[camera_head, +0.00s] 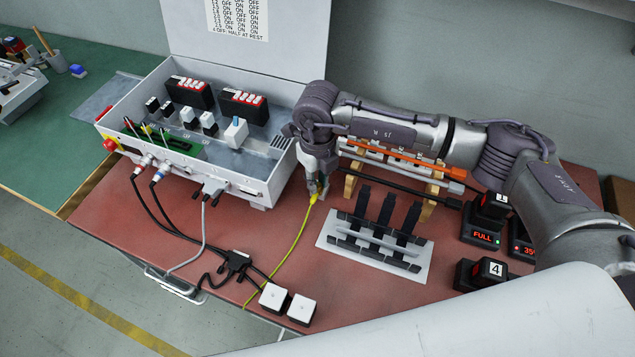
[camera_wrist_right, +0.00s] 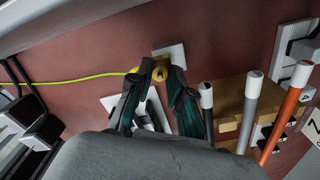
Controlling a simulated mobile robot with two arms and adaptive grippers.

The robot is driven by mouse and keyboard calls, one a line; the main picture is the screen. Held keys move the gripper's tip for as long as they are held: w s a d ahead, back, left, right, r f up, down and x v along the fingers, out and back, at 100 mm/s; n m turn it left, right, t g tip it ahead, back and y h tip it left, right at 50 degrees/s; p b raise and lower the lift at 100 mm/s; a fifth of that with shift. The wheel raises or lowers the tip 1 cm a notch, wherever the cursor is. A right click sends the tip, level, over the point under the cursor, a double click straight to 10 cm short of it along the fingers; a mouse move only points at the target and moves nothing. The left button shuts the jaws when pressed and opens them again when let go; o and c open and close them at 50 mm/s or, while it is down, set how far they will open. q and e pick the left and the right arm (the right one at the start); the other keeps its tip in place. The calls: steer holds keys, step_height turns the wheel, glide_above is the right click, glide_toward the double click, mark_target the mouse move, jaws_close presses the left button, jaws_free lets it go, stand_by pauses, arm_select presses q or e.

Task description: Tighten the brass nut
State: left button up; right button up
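My right gripper (camera_head: 318,186) points down at the table beside the right end of the grey equipment box. In the wrist view its two dark fingers (camera_wrist_right: 160,75) close in from both sides on a small brass-yellow piece (camera_wrist_right: 160,72), which looks like the brass nut. The fingertips seem to touch it and partly hide it. A yellow cable (camera_wrist_right: 95,76) runs left from this spot. In the head view the cable (camera_head: 292,246) leads from under the gripper to the table's front edge. A small pale square plate (camera_wrist_right: 172,53) lies just beyond the fingertips. My left gripper is not in view.
The open equipment box (camera_head: 237,172) has black cables plugged into its front. A black rack on a white plate (camera_head: 372,262) stands right of the gripper. Wooden holders (camera_head: 349,187) carry several tools, one an orange rod (camera_head: 405,159). Black numbered units (camera_head: 481,273) stand at the right.

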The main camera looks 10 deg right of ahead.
jaws_close()
steer(key=m, duration=0.2)
steer(key=shift+r+m+p, duration=0.1)
steer(key=shift+m+p, duration=0.2)
steer(key=m+p, duration=0.1)
steer(key=m, duration=0.4)
steer(key=m+p, duration=0.2)
steer(key=m, duration=0.1)
steer(key=shift+r+m, duration=0.1)
steer(key=shift+m, duration=0.3)
steer(key=m+p, duration=0.1)
steer(key=m, duration=0.3)
steer(key=m+p, duration=0.3)
steer(key=m, duration=0.2)
steer(key=shift+s, duration=0.1)
steer(key=shift+m+p, duration=0.55)
steer(key=shift+m, duration=0.25)
steer(key=shift+f+m, duration=0.2)
steer(key=shift+m, duration=0.4)
steer(key=shift+o, duration=2.4)
jaws_free()
